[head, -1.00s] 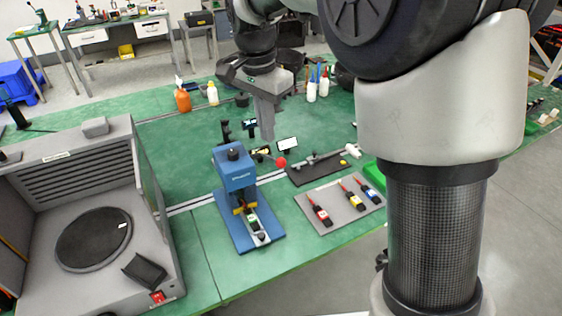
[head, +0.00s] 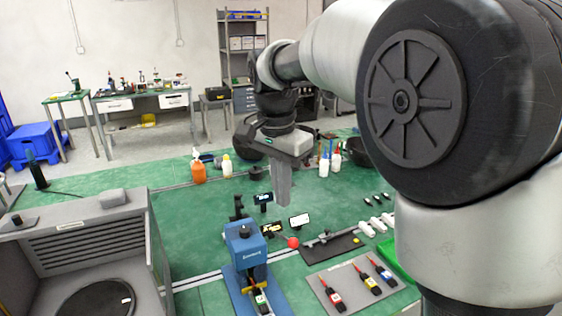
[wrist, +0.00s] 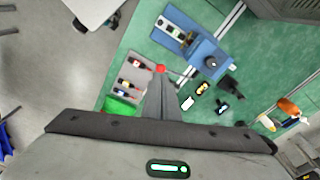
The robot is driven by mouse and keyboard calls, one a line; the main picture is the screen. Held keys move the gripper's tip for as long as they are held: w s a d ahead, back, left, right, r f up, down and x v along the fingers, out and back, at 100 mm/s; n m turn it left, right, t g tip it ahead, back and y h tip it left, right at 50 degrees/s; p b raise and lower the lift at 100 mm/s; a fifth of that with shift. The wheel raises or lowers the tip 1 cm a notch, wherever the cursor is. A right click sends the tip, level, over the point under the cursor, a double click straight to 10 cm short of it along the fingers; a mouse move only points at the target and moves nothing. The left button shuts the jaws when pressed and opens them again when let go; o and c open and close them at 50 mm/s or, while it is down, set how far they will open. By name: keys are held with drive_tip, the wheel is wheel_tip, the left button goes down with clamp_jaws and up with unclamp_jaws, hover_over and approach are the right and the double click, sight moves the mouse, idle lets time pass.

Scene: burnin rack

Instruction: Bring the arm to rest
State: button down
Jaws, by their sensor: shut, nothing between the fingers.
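My gripper (head: 284,190) hangs above the green workbench, pointing down, with its fingers together and nothing between them. It also shows in the wrist view (wrist: 160,82), over the bench. In the head view the blue press (head: 245,255) stands in front of it, lower and slightly left. My arm reaches in from the right side and hides part of the bench there.
A grey box-like machine (head: 90,245) stands at the front left. Orange (head: 198,172) and white (head: 227,167) bottles stand at the back. Green bench surface (head: 190,225) is clear left of the gripper.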

drive_tip(key=s+d+r+n+t+y+p, duration=0.15)
drive_tip(key=s+d+r+n, duration=0.3)
drive_tip(key=s+d, duration=0.6)
drive_tip(key=s+d+f+n+t, duration=0.1)
drive_tip(key=s+n, duration=0.1)
drive_tip(key=s, duration=0.3)
drive_tip(key=s+d+f+n+t+p, duration=0.1)
drive_tip(key=s+f+n+t, duration=0.1)
drive_tip(key=s, duration=0.4)
drive_tip(key=shift+h, duration=0.35)
